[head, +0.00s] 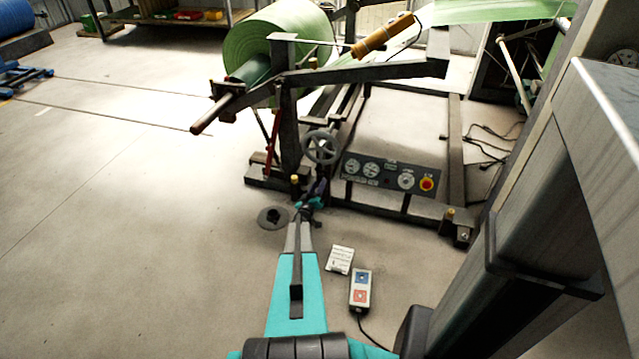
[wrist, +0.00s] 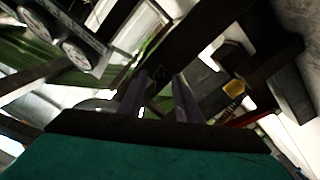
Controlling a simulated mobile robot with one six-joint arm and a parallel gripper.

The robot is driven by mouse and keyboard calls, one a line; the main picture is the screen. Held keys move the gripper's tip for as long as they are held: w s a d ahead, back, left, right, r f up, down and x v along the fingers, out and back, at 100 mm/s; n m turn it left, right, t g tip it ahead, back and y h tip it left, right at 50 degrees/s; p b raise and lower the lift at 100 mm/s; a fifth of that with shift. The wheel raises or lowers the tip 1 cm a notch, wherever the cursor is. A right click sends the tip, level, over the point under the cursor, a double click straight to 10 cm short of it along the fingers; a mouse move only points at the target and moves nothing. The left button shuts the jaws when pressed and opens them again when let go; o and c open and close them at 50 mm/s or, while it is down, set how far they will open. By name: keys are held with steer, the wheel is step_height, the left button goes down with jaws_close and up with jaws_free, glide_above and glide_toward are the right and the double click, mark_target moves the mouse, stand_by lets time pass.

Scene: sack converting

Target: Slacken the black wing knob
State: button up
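A small dark knob-like shape (wrist: 158,72) shows in the wrist view on a dark beam, between my fingertips. It looks like the black wing knob, but its wings are too dim to make out. My gripper (wrist: 160,80) has its two purple-grey fingers apart, one on each side of this shape. I cannot tell whether either finger touches it. In the head view my gripper (head: 319,187) reaches low to the foot of the unwind stand (head: 289,130), beside the handwheel and the control panel. The knob cannot be made out there, with my wrist and gripper close by.
A grey handwheel (head: 321,147) is just above my gripper. A panel (head: 350,182) with dials and a red button is to its right. A green roll (head: 262,50) sits above. A dark disc (head: 266,224), paper (head: 340,260) and a pendant (head: 360,291) lie on the floor.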

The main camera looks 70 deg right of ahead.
steer(key=a+p, duration=0.1)
steer(key=a, duration=1)
steer(key=shift+s+a, duration=0.15)
steer(key=shift+s, duration=0.1)
